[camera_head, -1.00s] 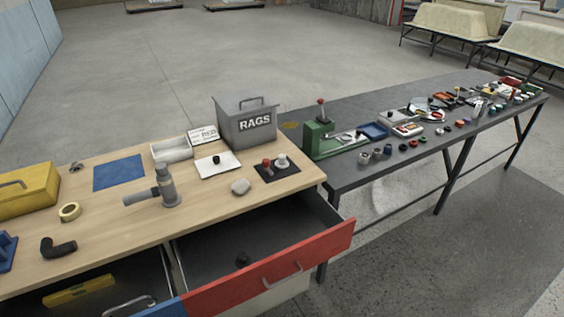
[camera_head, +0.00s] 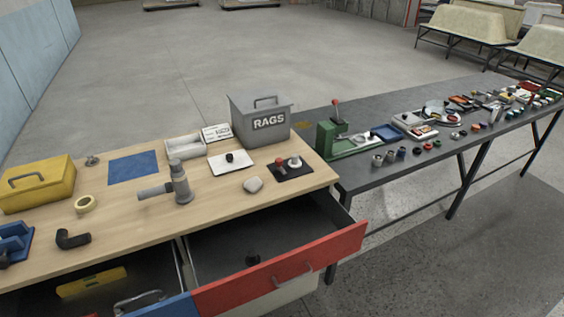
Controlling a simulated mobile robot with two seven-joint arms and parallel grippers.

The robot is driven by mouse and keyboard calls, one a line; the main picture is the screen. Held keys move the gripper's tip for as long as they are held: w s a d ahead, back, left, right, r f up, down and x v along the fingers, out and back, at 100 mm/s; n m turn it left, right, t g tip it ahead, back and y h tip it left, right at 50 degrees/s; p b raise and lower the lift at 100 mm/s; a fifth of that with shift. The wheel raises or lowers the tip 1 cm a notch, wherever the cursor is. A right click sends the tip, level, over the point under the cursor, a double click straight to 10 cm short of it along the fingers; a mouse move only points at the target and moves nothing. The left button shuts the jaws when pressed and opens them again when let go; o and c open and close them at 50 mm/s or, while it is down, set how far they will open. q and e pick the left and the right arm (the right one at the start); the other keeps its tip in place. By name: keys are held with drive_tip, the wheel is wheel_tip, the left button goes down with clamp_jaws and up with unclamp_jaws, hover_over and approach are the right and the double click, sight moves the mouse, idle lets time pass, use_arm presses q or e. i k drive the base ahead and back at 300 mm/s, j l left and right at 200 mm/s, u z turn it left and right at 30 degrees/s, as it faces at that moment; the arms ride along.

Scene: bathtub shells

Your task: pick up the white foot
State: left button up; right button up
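A small white foot (camera_head: 295,162) stands on a dark square mat (camera_head: 303,172) near the right end of the wooden worktop. A small red-topped piece (camera_head: 279,164) stands just left of it on the same mat. A similar black piece (camera_head: 230,157) is on a white plate (camera_head: 220,166) to the left. Another dark piece (camera_head: 252,258) lies in the open red-fronted drawer (camera_head: 290,269). Neither of my grippers is in view.
A grey RAGS box (camera_head: 268,135) stands behind the mat. A grey pipe fitting (camera_head: 181,186) and a pale lump (camera_head: 253,185) are on the worktop (camera_head: 120,210). The open drawers jut out in front. A dark, cluttered table (camera_head: 385,165) adjoins at right.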

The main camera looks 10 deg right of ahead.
sight(294, 163)
drive_tip(key=l+u, duration=0.15)
drive_tip(key=u, duration=0.25)
drive_tip(key=l+u, duration=0.2)
drive_tip(key=u, duration=0.2)
drive_tip(key=l+u, duration=0.2)
drive_tip(key=u, duration=0.25)
drive_tip(key=l+u, duration=0.2)
drive_tip(key=l, duration=0.15)
drive_tip(key=k+l+u, duration=0.2)
drive_tip(key=l, duration=0.15)
drive_tip(key=l+u, duration=0.2)
drive_tip(key=k+l+u, duration=0.1)
drive_tip(key=l, duration=0.25)
drive_tip(key=k+l+u, duration=0.1)
drive_tip(key=k+l, duration=0.15)
drive_tip(key=l, duration=0.15)
drive_tip(key=k+l, duration=0.15)
drive_tip(key=l, duration=0.15)
drive_tip(key=k+l, duration=0.15)
drive_tip(key=l, duration=0.2)
drive_tip(key=k+l, duration=0.2)
drive_tip(key=k+l+u, duration=0.1)
drive_tip(key=l, duration=0.35)
drive_tip(key=k, duration=0.1)
